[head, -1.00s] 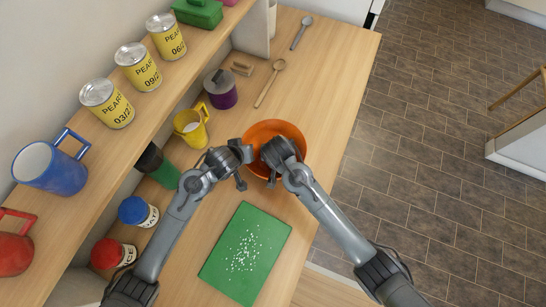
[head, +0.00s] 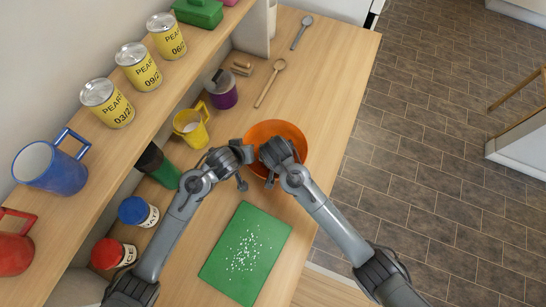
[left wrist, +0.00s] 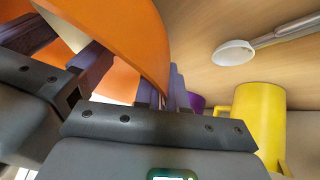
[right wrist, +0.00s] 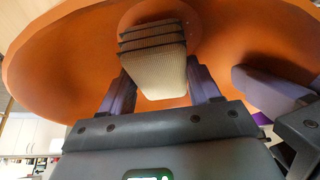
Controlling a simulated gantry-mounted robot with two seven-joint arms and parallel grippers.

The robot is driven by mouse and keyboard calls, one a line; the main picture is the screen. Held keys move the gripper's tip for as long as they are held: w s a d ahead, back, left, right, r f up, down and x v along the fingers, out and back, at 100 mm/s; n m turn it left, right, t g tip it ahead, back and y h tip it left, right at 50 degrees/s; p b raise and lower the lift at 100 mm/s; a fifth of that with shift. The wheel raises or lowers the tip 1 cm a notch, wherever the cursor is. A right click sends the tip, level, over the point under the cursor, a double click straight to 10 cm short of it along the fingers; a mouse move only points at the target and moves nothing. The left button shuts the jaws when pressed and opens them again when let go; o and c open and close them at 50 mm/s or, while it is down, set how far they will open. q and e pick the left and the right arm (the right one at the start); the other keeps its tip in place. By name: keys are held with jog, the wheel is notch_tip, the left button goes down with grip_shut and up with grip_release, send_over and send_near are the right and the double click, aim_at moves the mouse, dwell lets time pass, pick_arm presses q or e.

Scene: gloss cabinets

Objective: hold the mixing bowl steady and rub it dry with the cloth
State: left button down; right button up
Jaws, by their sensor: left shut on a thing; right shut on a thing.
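The orange mixing bowl (head: 294,137) stands on the wooden counter, partly hidden by my grippers in the head view. My left gripper (head: 243,168) is at the bowl's left side. In the left wrist view its fingers are shut on the orange bowl wall (left wrist: 130,35). My right gripper (head: 271,166) is over the bowl. In the right wrist view it is shut on a folded cream cloth (right wrist: 160,75) with dark edges. The cloth is up against the orange bowl surface; exact contact is hard to tell. The cloth is hidden in the head view.
A yellow mug (head: 190,128) and a purple tin (head: 222,90) stand left of the bowl. A green board (head: 245,255) with white bits lies in front. A wooden spoon (head: 270,82) lies behind. A shelf with cans and a blue mug (head: 50,165) overhangs the left.

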jog(key=shift+d, duration=0.45)
jog(key=shift+a+f, duration=0.1)
jog(key=shift+a, duration=2.1)
jog(key=shift+d, duration=2.2)
jog(key=shift+a, duration=2.2)
jog(key=shift+d, duration=2.2)
jog(key=shift+a, duration=2.2)
jog(key=shift+d, duration=2.2)
jog(key=shift+a, duration=2.2)
jog(key=shift+d, duration=2.15)
